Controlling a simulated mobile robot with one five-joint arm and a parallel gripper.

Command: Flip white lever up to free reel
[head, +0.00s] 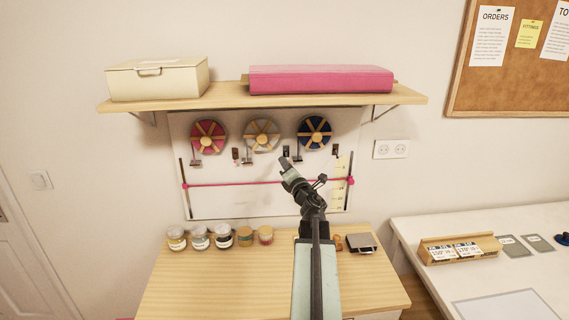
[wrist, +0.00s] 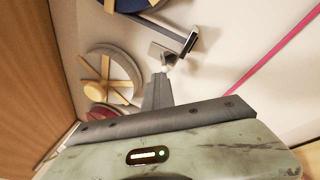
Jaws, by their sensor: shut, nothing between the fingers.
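Three reels hang on the white wall board: a pink one (head: 209,137), a white-grey one (head: 261,135) and a blue one (head: 314,132). A small dark lever mount (head: 286,151) sits between the white-grey and blue reels. My gripper (head: 285,163) is shut and empty, just below this mount. In the wrist view my shut fingers (wrist: 160,85) point at the mount (wrist: 165,52), where a small pale part shows at the fingertips. I cannot tell whether they touch. The white-grey reel (wrist: 112,76) and blue reel (wrist: 150,3) also show there.
A wooden shelf (head: 230,103) above the board holds a cream box (head: 158,80) and a pink fabric bolt (head: 320,80). A pink ribbon (head: 240,184) crosses the board below the reels. Several jars (head: 222,236) stand on the wooden cabinet top (head: 220,285).

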